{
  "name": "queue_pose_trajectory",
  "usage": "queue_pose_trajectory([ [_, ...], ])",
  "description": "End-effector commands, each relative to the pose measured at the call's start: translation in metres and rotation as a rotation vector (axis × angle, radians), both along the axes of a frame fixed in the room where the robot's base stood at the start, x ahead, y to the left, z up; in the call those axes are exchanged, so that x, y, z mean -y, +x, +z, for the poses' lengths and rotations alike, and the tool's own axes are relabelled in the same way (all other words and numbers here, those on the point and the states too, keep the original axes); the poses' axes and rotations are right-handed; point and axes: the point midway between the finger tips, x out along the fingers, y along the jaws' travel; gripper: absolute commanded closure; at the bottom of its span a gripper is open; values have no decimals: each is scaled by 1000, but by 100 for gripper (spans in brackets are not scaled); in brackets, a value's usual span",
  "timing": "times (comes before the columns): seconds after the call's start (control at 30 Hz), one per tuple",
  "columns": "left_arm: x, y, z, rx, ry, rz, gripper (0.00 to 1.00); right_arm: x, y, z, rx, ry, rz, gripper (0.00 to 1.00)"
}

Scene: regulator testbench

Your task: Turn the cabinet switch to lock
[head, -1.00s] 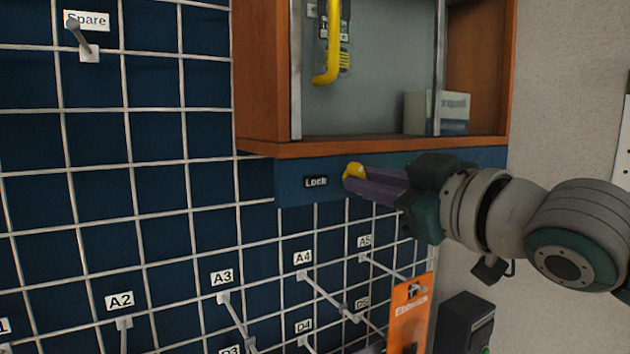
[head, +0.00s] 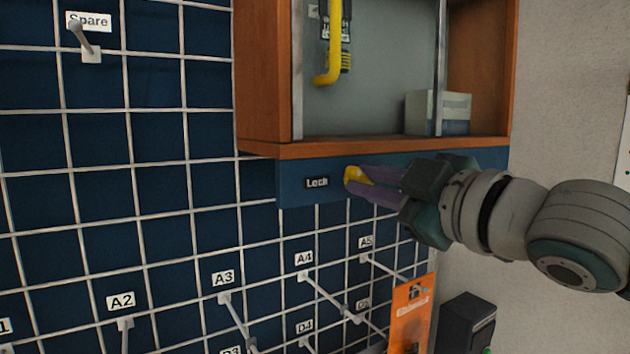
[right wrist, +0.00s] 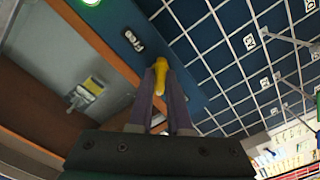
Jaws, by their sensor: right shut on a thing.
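The yellow cabinet switch (head: 355,175) sits on the dark blue strip under the cabinet, just right of the "Lock" label (head: 317,182). My right gripper (head: 360,182) comes in from the right and is shut on the switch, with its purple fingers on either side of the handle. In the right wrist view the yellow handle (right wrist: 161,72) shows between the two fingertips, and a "Free" label (right wrist: 133,41) shows on the strip to its left. The part of the switch between the fingers is partly hidden. My left gripper is not in view.
The wooden cabinet (head: 380,149) with a glass front stands right above the strip. A wire grid with labelled hooks (head: 322,293) fills the wall left and below. An orange card (head: 410,308) hangs below my right gripper, near a dark box (head: 465,322).

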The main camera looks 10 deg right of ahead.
Motion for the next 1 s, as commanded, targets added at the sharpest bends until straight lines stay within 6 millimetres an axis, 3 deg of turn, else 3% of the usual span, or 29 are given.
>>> queue_pose_trajectory([
  [0.13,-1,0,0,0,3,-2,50,0,0,0,1,-4,-1,100],
  [0.17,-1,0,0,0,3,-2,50,0,0,0,1,-4,-1,82],
  [0.4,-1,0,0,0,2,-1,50,0,0,0,0,-1,0,55],
  [0.77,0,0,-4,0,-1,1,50,2,-4,-2,-1,0,-2,54],
  [1.0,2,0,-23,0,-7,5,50,14,-35,-6,-1,-4,-1,54],
])
